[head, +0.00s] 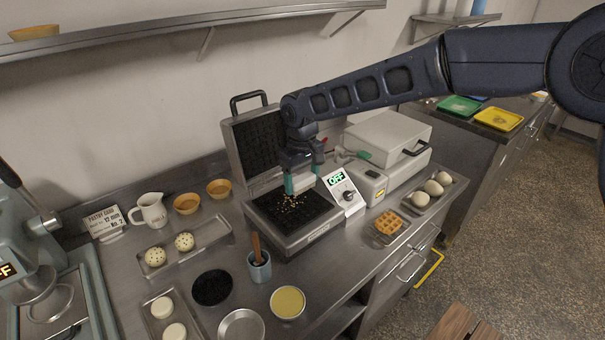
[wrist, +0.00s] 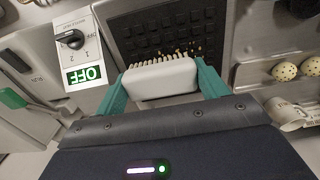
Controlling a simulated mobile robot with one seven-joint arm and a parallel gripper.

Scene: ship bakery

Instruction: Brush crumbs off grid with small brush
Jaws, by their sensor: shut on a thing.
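My gripper (head: 301,184) is over the open waffle iron (head: 282,239), low above its dark lower grid (head: 313,208). In the wrist view, the teal fingers of my gripper (wrist: 161,88) are shut on a small white brush (wrist: 160,79). The brush's pale bristles point towards the grid (wrist: 150,32). Golden crumbs (head: 292,202) lie on the grid close to the fingers, and crumbs show just beyond the bristles in the wrist view (wrist: 188,53). I cannot tell whether the bristles touch the grid.
The iron's raised lid (head: 232,135) stands behind the grid. A control box reading OFF (head: 344,192) is at its right. A cup (head: 259,268) with a wooden-handled tool stands in front. A waffle (head: 389,222) and a tray of eggs (head: 433,187) lie to the right.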

